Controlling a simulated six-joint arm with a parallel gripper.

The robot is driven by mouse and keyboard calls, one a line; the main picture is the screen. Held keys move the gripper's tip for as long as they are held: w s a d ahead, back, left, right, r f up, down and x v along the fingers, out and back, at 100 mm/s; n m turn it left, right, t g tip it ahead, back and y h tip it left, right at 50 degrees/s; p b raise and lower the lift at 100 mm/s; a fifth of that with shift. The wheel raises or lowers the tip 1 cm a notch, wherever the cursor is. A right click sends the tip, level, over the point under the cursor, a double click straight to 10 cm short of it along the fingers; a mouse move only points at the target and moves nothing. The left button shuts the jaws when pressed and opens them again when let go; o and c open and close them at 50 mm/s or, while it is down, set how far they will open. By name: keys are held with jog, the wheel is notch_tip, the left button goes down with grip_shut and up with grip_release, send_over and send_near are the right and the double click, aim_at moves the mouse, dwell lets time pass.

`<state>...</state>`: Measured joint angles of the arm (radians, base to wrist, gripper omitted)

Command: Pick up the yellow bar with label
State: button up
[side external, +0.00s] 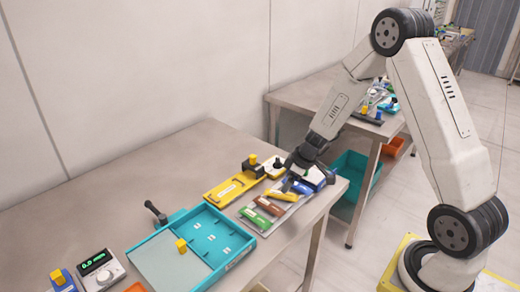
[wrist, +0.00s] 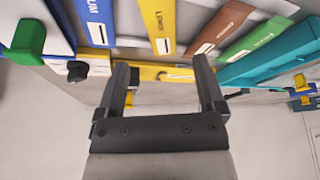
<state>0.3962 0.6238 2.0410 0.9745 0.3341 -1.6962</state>
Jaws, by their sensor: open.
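The yellow bar with printed label (wrist: 158,24) lies between a blue bar (wrist: 95,18) and a brown bar (wrist: 222,25) in the wrist view. In the side view the yellow bar (side external: 283,195) shows on the grey tray near the table's right edge, partly close behind my gripper. My gripper (wrist: 160,66) is open and empty. Its two fingers point toward the bar row, apart from the yellow bar in the wrist view. In the side view my gripper (side external: 292,178) hangs low over the yellow and blue bars; the exact gap is unclear.
A green bar (side external: 257,217) lies beside the brown one. A long yellow plate (side external: 222,191) with a dark block stands behind the row. A teal tray (side external: 238,262) stands to the left, with a meter (side external: 98,264) farther left. The table's rear left is clear.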

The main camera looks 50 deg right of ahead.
aim_at(281, 194)
jog(key=shift+x, duration=2.45)
jog(key=shift+a+f, duration=0.15)
jog(key=shift+f, duration=0.1)
grip_shut()
jog(key=shift+r, duration=0.2)
